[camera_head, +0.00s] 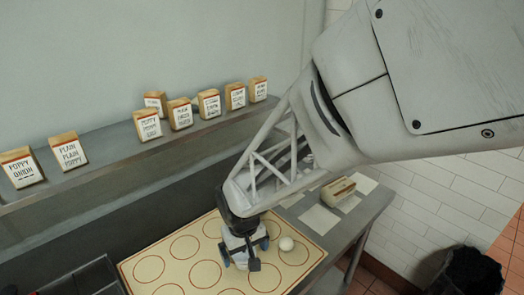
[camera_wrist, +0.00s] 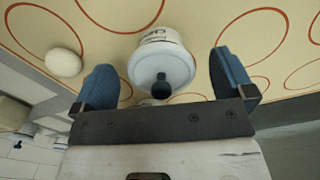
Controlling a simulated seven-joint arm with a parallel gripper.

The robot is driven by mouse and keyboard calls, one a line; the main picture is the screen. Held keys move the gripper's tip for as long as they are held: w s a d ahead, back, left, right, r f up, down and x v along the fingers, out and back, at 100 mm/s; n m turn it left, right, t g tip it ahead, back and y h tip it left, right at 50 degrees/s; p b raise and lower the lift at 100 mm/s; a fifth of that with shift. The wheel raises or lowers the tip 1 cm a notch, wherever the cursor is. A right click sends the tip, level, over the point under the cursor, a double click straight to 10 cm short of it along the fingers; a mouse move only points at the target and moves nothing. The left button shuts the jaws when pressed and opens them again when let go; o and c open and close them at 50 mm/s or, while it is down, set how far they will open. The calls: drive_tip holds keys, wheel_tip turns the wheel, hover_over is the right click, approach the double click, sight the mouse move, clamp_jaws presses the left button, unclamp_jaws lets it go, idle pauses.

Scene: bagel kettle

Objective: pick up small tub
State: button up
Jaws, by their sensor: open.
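The small tub (camera_wrist: 160,62) shows in the wrist view as a round white tub with a pale bluish lid, dark lettering on its side and a dark knob. It lies between the two blue fingers of my gripper (camera_wrist: 162,66), with a visible gap on each side. My gripper is open and empty. In the head view my gripper (camera_head: 245,250) is low over the cream mat (camera_head: 134,267), and it hides most or all of the tub. I cannot tell whether the tub shows there.
A white ball (camera_head: 286,243) lies on the mat close to my gripper; it also shows in the wrist view (camera_wrist: 62,62). Several labelled bags (camera_head: 68,150) stand on the shelf behind. A tan box (camera_head: 338,191) sits on the counter at the right.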

drive_tip(key=shift+f, duration=0.7)
drive_tip(key=shift+c, duration=0.2)
drive_tip(key=c, duration=1)
